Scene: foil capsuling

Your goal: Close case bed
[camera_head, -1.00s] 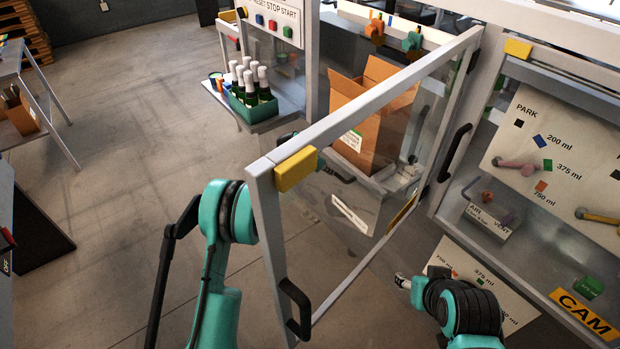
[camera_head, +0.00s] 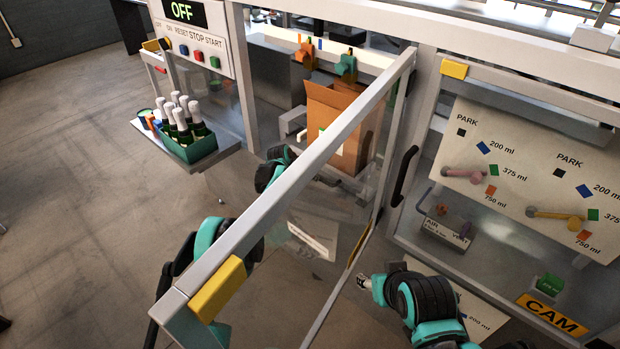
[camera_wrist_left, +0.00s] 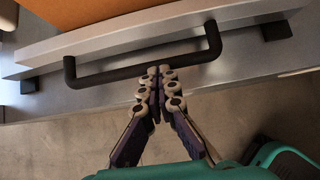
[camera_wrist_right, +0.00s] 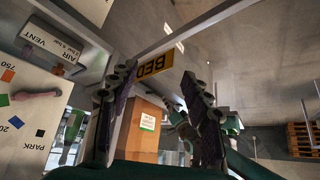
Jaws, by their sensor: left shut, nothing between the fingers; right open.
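The case bed's grey front (camera_wrist_left: 240,45) fills the upper left wrist view, with a black bar handle (camera_wrist_left: 100,77) on it. My left gripper (camera_wrist_left: 160,78) is shut and empty, its tips at the handle's bar; I cannot tell whether they touch. The brown carton (camera_head: 358,115) stands behind the handle, inside the machine, partly seen through a clear framed door (camera_head: 300,155). My left arm reaches behind this door. My right gripper (camera_head: 364,283) is open and empty, low on the right of the door. A yellow BED label (camera_wrist_right: 155,66) shows between its fingers in the right wrist view.
The open door sticks out towards me between my arms, with a yellow block (camera_head: 217,290) at its near corner. A teal crate (camera_head: 200,148) of bottles sits on a shelf at left. A panel with PARK markings (camera_head: 530,170) stands at right. Open floor lies left.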

